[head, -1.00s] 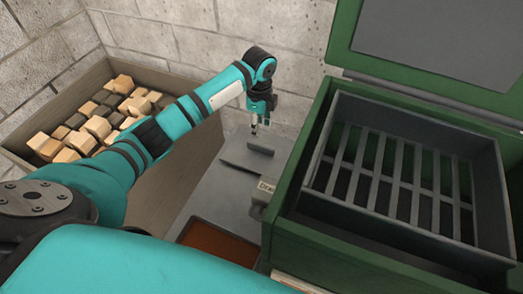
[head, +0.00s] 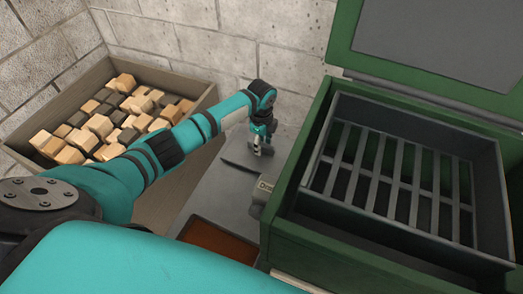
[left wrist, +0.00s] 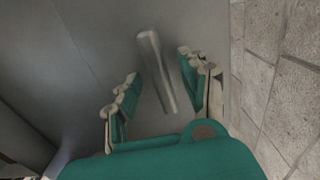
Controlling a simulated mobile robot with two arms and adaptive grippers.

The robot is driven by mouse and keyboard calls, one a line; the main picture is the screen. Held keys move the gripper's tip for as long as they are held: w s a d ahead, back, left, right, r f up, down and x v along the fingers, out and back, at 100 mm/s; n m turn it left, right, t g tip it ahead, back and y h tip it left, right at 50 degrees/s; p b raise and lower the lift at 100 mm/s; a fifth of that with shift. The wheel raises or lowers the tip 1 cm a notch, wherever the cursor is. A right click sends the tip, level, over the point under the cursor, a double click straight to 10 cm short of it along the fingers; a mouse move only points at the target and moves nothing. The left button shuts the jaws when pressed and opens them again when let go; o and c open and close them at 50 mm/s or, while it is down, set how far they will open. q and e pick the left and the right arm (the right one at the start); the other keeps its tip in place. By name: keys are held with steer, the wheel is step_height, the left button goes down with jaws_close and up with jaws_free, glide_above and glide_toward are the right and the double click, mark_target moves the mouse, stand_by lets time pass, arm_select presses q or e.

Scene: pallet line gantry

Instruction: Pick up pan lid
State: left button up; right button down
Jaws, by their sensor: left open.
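The pan lid (head: 236,162) looks like a flat grey plate beside the green box in the head view. Its grey bar handle (left wrist: 155,70) stands out in the left wrist view, lying lengthwise between my fingers. My left gripper (head: 262,148) is over the far part of the plate, near the back wall. In the left wrist view my left gripper (left wrist: 158,66) is open, one finger on each side of the handle, with gaps showing. I cannot tell how far the fingertips are above the plate. My right gripper is not in view.
A green box (head: 330,243) with a raised lid and a dark grated tray (head: 335,203) stands on the right. A wooden bin (head: 190,120) of blocks is on the left. An orange-brown pan area (head: 215,243) lies in front. A block wall is close behind.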

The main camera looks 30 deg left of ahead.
arm_select(q)
jaws_close()
steer(key=shift+w+r, duration=0.1)
steer(key=shift+r, duration=0.05)
